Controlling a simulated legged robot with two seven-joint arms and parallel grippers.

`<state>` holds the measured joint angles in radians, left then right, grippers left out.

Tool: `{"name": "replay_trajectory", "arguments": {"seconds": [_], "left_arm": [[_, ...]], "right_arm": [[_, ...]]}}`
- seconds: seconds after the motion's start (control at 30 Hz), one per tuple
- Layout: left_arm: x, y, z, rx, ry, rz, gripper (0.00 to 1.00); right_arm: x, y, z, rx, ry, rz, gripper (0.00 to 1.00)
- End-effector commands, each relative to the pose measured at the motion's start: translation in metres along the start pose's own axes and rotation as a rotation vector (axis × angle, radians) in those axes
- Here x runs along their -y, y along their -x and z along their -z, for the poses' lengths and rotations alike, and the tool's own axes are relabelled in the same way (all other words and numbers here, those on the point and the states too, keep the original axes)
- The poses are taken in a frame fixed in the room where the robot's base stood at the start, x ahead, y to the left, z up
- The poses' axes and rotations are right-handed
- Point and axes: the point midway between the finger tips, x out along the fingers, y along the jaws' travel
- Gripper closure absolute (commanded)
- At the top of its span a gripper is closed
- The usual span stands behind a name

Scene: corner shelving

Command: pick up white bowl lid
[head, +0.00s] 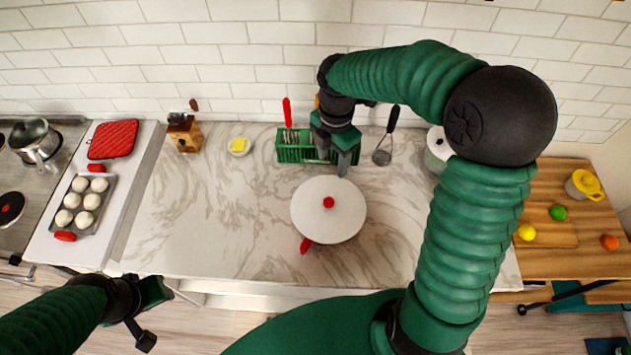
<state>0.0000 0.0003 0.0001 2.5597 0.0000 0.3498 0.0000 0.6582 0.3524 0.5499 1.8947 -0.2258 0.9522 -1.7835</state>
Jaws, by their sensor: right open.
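The white bowl lid (315,222) is a round white disc with a red knob (328,203) at its centre. It lies in the middle of the marble counter, and a red handle (306,245) sticks out under its front left edge. The vessel below is mostly hidden by the lid. My right gripper (333,164) is open and empty, pointing down just behind the lid's back edge, away from the knob.
A green rack (293,151) stands behind the lid, partly hidden by my right gripper. A whisk (383,157) is right of it. A white pot (438,150) is partly hidden by my right arm. The marble counter (215,215) is clear left of the lid.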

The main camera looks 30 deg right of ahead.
Motion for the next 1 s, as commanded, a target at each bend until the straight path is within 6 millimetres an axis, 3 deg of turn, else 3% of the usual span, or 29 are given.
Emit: {"name": "replay_trajectory", "arguments": {"seconds": [0.07, 0.17, 0.5, 1.0], "left_arm": [[0.0, 0.003, 0.0, 0.0, 0.0, 0.0, 0.64], [0.0, 0.004, 0.001, 0.001, 0.0, 0.0, 0.64], [0.0, 0.013, 0.003, 0.0, 0.0, 0.0, 0.64], [0.0, 0.032, 0.007, 0.0, 0.0, 0.0, 0.64]], "right_arm": [[0.0, 0.002, 0.0, -0.001, 0.015, 0.002, 0.48], [0.001, -0.013, 0.003, -0.001, 0.02, 0.006, 0.48], [-0.002, -0.1, -0.002, -0.006, 0.019, 0.006, 0.48], [0.006, -0.166, 0.005, -0.003, 0.018, 0.003, 0.48]]}}
